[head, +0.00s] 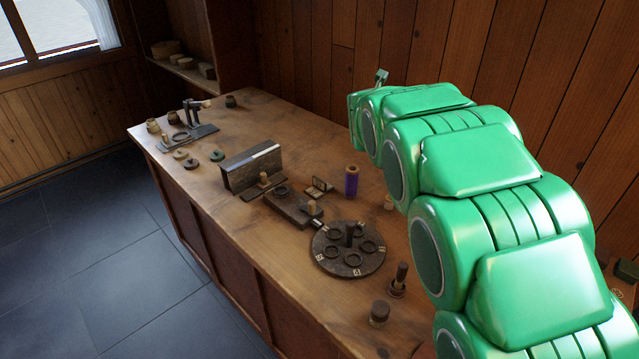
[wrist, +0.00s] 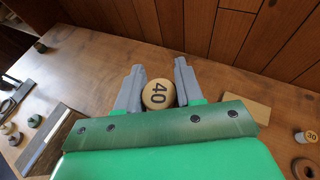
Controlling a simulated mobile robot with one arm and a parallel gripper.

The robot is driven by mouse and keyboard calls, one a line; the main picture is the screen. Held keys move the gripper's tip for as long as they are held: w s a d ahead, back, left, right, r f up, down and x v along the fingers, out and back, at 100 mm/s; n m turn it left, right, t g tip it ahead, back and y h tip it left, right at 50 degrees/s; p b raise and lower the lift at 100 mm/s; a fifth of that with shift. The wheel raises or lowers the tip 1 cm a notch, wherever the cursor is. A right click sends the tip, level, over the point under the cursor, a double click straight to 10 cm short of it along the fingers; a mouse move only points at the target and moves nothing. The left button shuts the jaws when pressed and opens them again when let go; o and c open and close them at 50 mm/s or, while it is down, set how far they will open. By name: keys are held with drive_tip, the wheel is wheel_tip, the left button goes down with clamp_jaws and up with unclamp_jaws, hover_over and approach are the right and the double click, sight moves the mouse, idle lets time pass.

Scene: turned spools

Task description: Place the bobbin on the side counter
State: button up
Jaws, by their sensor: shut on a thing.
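My gripper (wrist: 158,65) shows in the wrist view, its two grey fingers on either side of a round wooden piece marked 40, the end face of a bobbin (wrist: 157,95). It is shut on this bobbin. The bobbin's body below the face is hidden. In the head view my green arm hides the fingers, and I cannot make out the held bobbin there. A purple spool with a brown top (head: 351,181) stands upright on the wooden counter (head: 285,255). I cannot tell which surface is the side counter.
A dark round tray with ring-shaped holders (head: 347,262) sits near the counter's front. A dark upright block (head: 251,168) and a metal stand (head: 188,130) are farther left. A piece marked 30 (wrist: 312,136) and a flat tan rectangle (wrist: 247,106) lie right. Wood-panelled wall (head: 330,70) behind.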

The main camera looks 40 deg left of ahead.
drive_tip(key=shift+s+a+r, duration=0.8)
drive_tip(key=shift+s+a, duration=5.15)
drive_tip(key=shift+a, duration=0.4)
wheel_tip(320, 180, down, 15)
drive_tip(key=w+a+f, duration=0.2)
drive_tip(key=a, duration=0.1)
drive_tip(key=w+a+f, duration=0.2)
drive_tip(key=a, duration=0.1)
drive_tip(key=w+a+f, duration=0.2)
drive_tip(key=a, duration=0.1)
drive_tip(key=shift+f, duration=0.1)
drive_tip(key=shift+w+a+f, duration=0.25)
drive_tip(key=shift+a+f, duration=0.1)
drive_tip(key=shift+a, duration=0.05)
drive_tip(key=shift+w+a+f, duration=0.3)
drive_tip(key=shift+a+f, duration=0.05)
drive_tip(key=shift+f, duration=0.25)
drive_tip(key=shift+w+a+f, duration=0.25)
drive_tip(key=shift+a+f, duration=0.1)
drive_tip(key=shift+f, duration=0.2)
drive_tip(key=shift+a+f, duration=0.1)
